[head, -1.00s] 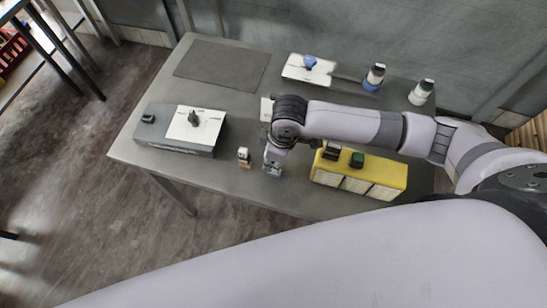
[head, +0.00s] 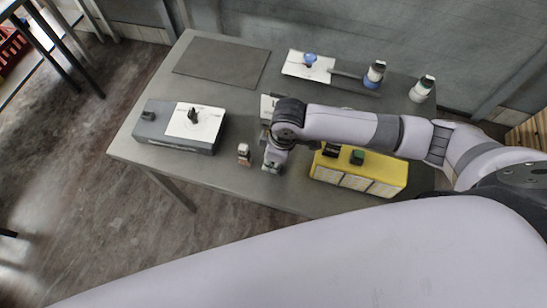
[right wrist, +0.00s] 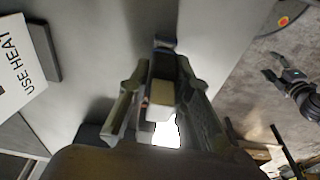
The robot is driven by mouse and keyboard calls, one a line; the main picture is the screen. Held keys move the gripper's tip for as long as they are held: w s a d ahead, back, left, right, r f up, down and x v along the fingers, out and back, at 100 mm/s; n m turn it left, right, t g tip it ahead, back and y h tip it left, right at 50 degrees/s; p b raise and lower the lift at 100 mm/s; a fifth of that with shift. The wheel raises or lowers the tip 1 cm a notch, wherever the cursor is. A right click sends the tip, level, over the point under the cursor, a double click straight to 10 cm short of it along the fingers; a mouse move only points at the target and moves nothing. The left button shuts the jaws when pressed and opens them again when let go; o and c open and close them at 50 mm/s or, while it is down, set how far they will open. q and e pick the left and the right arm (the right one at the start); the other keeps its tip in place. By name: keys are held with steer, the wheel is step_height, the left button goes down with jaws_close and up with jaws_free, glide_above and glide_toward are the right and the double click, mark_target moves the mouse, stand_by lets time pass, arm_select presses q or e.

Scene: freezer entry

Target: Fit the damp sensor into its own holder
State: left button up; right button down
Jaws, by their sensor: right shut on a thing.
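My right gripper (head: 271,167) is over the front part of the grey table, between a small white-and-brown piece (head: 243,153) and the yellow block. In the right wrist view my right gripper (right wrist: 160,100) is shut on a small block (right wrist: 161,93) with a pale yellowish face and a dark far end. I cannot tell from its look whether it is the damp sensor, and the head view barely shows it. My left gripper (right wrist: 278,68) looks open, over the floor.
A grey box (head: 152,130) with a white panel and black knob stands at the table's left. A dark mat (head: 222,64), a white plate (head: 296,66) with a blue knob and two bottles, one here (head: 375,74), are along the back. The front-left table edge is clear.

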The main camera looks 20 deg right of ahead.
steer(key=shift+f, duration=0.2)
steer(key=c, duration=1.4)
jaws_free()
steer(key=shift+o, duration=0.2)
steer(key=shift+r, duration=0.1)
step_height(320, 180, up, 12)
steer(key=s+d, duration=0.1)
steer(key=shift+d+f, duration=0.2)
